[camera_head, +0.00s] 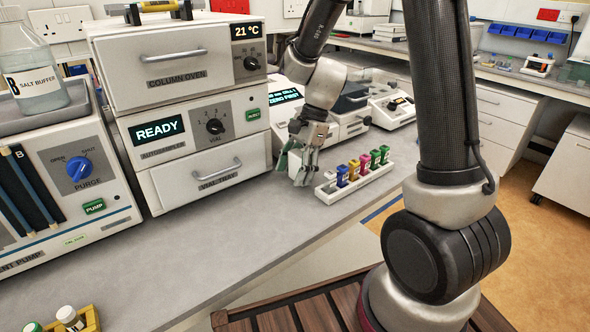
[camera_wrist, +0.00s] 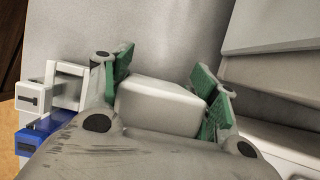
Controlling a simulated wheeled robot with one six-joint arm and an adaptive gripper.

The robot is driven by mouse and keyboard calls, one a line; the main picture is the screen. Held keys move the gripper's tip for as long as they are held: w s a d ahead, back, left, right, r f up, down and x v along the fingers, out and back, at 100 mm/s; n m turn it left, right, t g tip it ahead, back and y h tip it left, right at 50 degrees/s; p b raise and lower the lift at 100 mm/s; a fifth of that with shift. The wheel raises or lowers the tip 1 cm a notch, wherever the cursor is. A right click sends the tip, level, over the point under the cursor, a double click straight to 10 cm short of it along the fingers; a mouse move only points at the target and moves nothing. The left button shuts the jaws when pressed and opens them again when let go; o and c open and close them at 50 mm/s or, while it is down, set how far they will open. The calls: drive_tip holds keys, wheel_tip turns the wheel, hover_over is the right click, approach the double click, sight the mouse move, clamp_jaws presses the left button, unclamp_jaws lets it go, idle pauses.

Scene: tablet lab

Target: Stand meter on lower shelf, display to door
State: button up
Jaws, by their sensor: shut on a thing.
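My gripper (camera_head: 303,172) is low over the grey bench, just left of a rack of coloured blocks. In the wrist view its green-padded fingers (camera_wrist: 166,98) are shut on a white block-like thing (camera_wrist: 160,105) with rounded edges. No display shows on its visible faces, so I cannot tell whether it is the meter. I cannot make out a lower shelf or a door in either view.
The white rack (camera_head: 328,196) with several coloured blocks stands close right of my gripper. The autosampler (camera_head: 195,135) under the column oven (camera_head: 175,60) is to the left. An instrument reading "ZERO FIRST" (camera_head: 288,97) is behind.

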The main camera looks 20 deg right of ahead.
drive_tip(key=o, duration=1.1)
